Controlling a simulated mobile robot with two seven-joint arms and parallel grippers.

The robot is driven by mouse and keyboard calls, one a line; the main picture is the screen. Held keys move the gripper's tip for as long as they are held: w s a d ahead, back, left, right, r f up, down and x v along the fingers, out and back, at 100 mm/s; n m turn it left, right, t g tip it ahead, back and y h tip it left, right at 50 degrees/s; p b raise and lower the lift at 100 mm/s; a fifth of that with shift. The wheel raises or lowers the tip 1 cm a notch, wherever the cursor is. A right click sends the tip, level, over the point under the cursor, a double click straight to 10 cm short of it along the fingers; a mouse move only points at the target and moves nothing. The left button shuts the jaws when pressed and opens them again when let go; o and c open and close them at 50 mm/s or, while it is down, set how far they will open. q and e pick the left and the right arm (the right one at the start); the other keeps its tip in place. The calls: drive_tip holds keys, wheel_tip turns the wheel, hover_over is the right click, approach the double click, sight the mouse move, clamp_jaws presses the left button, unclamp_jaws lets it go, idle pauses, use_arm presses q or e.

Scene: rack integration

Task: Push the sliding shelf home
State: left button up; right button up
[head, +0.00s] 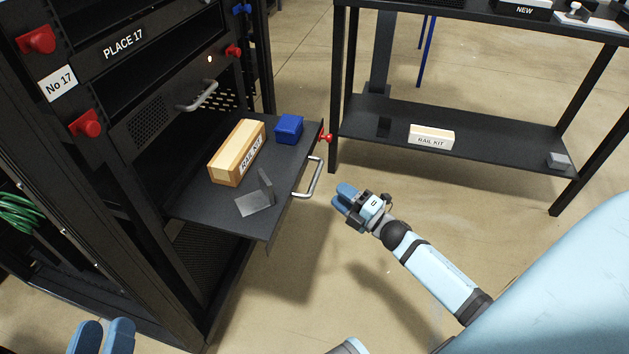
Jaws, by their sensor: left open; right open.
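The sliding shelf (205,207) is a black tray pulled out of the black rack (185,290). A silver handle (316,178) is on its front edge. On the shelf are a wooden RAIL KIT box (226,160), a small blue box (289,128) and a grey metal bracket (256,204). My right gripper (343,197) is open and empty, just right of the handle and apart from it in the picture. My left gripper (104,337) shows only its blue fingers at the bottom left edge, open, in front of the rack and away from the shelf.
The rack has red knobs (88,123), another silver handle (198,96) above the shelf and a PLACE 17 label (123,40). A black table (470,150) at the right holds a second RAIL KIT box (431,138) on its lower shelf. Bare floor lies between.

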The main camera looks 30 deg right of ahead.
sight(315, 175)
drive_tip(key=b+x, duration=0.1)
drive_tip(key=x, duration=0.8)
drive_tip(key=shift+b, duration=0.35)
use_arm(q)
wheel_tip(315, 175, down, 3)
drive_tip(key=shift+d+f+g, duration=0.1)
drive_tip(key=shift+f+g, duration=0.05)
drive_tip(key=shift+g, duration=0.55)
use_arm(e)
drive_tip(key=shift+s, duration=0.1)
clamp_jaws()
